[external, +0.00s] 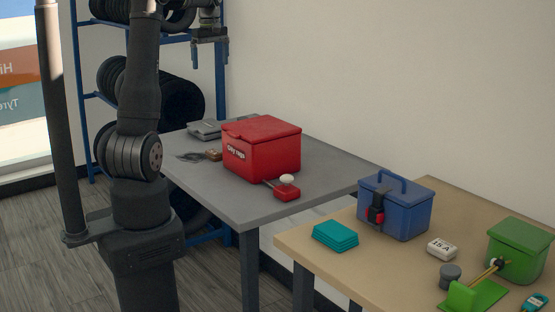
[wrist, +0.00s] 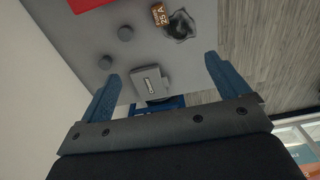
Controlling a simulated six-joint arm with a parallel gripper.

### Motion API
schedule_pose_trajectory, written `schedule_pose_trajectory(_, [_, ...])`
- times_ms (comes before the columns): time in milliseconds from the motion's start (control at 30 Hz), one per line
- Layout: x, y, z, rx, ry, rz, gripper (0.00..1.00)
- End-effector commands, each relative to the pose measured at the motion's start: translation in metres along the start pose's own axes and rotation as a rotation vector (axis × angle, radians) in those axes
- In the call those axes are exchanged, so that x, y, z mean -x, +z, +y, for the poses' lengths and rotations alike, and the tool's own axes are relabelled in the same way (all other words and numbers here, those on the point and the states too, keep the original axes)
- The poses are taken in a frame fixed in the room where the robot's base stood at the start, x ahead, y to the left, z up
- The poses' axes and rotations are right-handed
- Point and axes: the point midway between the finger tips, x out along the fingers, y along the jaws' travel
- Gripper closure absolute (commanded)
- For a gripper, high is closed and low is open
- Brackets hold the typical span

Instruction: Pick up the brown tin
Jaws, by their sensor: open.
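The brown tin (external: 214,154) is small and stands on the grey table (external: 250,208), just left of the red box. In the wrist view the brown tin (wrist: 160,15) shows near the top edge, with "25 A" on its label. My gripper (external: 210,62) is open and empty, high above the far end of the grey table.
A red box (external: 262,150) stands beside the tin. A dark crumpled thing (wrist: 180,26) lies close on its other side. A blue rack with tyres (external: 180,100) stands behind.

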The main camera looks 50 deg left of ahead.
Motion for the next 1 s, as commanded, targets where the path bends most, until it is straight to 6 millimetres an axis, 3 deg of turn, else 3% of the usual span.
schedule_pose_trajectory(367, [-0.007,0.000,-0.002,0.005,0.002,-0.020,0.18])
schedule_pose_trajectory(467, [-0.031,0.001,-0.011,0.028,0.020,-0.104,0.18])
schedule_pose_trajectory(667, [-0.113,0.014,-0.043,0.174,0.158,-0.435,0.18])
schedule_pose_trajectory(800, [-0.157,0.024,-0.065,0.353,0.317,-0.646,0.18])
schedule_pose_trajectory(1000, [-0.202,0.024,-0.098,0.702,0.579,-0.850,0.18])
